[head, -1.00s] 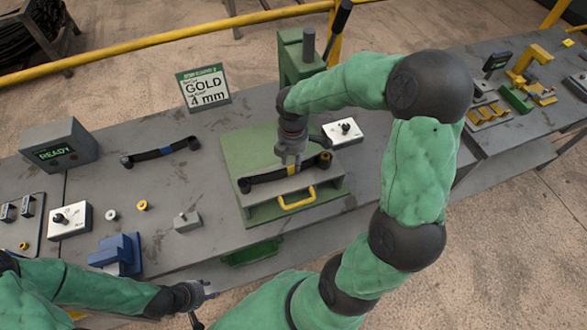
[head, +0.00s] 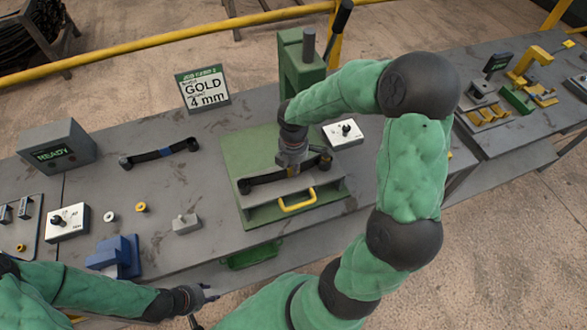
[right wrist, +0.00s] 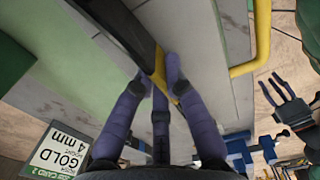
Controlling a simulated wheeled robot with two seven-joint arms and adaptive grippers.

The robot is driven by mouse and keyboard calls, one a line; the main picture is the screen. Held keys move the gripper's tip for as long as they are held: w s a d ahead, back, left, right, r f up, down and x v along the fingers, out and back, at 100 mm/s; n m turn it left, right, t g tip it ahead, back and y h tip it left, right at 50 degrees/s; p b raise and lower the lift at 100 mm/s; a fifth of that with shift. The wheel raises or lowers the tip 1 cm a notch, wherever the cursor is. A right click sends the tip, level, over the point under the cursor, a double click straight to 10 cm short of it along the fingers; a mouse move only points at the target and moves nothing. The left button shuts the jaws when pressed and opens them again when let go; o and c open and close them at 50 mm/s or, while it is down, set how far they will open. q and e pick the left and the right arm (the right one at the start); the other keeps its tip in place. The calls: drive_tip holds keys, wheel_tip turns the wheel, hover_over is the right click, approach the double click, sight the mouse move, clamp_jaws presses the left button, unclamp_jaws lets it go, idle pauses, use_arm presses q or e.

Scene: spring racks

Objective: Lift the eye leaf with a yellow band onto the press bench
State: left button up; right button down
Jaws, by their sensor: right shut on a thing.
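The dark eye leaf (head: 262,180) with a yellow band lies along the grey top plate of the green press bench (head: 240,152). Its right end, with the eye, shows beside my right gripper. My right gripper (head: 291,170) points down at the leaf's middle and is shut on it. In the right wrist view my right gripper's fingers (right wrist: 160,85) are around the leaf (right wrist: 122,28) at its yellow band. I cannot tell whether the leaf touches the plate. My left gripper (head: 207,293) is open and empty near the front edge; it also shows in the right wrist view (right wrist: 283,95).
A second dark leaf (head: 160,152) with a blue band lies on the table left of the press. A GOLD 4 mm sign (head: 204,90), a READY box (head: 57,148), a white switch box (head: 343,134) and a blue fixture (head: 115,256) stand around.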

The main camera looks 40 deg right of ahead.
drive_tip(key=shift+r, duration=0.1)
drive_tip(key=shift+w+r, duration=0.1)
drive_tip(key=shift+r, duration=0.35)
wheel_tip(320, 180, up, 2)
drive_tip(key=shift+r+p, duration=0.1)
drive_tip(key=shift+p, duration=0.3)
drive_tip(key=s+a+r+p, duration=0.1)
drive_tip(key=s+a+r, duration=0.1)
drive_tip(key=s+r, duration=0.3)
drive_tip(key=s+a+r+p, duration=0.1)
drive_tip(key=s+r, duration=0.3)
drive_tip(key=s, duration=0.4)
drive_tip(key=shift+s+a+r, duration=0.2)
drive_tip(key=shift+a+r, duration=0.2)
drive_tip(key=shift+a, duration=0.35)
